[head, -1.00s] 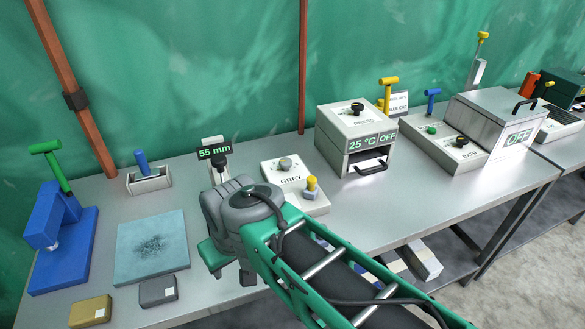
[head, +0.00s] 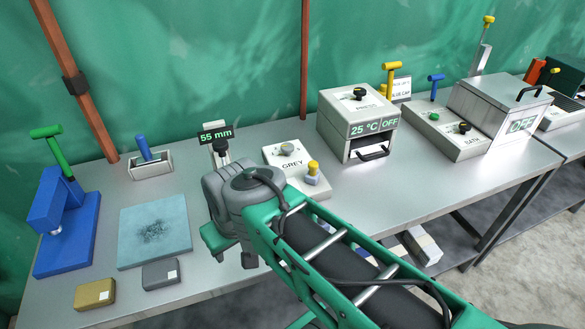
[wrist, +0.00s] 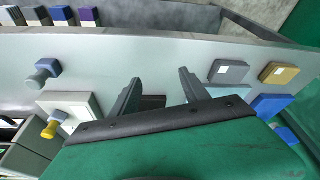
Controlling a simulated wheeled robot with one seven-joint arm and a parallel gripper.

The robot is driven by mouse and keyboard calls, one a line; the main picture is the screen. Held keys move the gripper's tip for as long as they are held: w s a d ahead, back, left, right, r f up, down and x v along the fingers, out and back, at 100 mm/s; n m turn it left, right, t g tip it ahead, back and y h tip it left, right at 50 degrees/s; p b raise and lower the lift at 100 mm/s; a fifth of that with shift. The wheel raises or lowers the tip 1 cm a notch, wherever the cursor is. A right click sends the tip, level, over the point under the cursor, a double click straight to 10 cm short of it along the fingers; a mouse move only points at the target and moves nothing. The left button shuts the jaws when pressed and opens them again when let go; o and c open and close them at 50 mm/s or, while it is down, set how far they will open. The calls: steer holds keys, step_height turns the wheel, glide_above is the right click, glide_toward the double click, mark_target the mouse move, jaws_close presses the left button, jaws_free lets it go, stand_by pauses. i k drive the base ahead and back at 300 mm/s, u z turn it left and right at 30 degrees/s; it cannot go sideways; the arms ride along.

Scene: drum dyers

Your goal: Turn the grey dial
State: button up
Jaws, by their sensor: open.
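A yellow-topped knob (head: 313,169) stands on the same box, nearer my arm. My gripper (wrist: 159,76) is open, its two fingers apart over bare bench with nothing held. It is to the left of and nearer than the GREY box in the head view, apart from the dial.
A 55 mm display (head: 216,136) stands behind my gripper. A press box reading 25 °C OFF (head: 347,128) is right of the GREY box. A blue stamp-like device (head: 66,238), teal pad (head: 154,238), and gold (head: 95,294) and dark grey (head: 161,275) blocks lie left. Bare bench lies at front right.

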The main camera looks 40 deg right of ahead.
mark_target(287, 148)
steer(key=k, duration=1.25)
steer(key=z, duration=0.75)
steer(key=i, duration=1.2)
steer(key=u, duration=0.2)
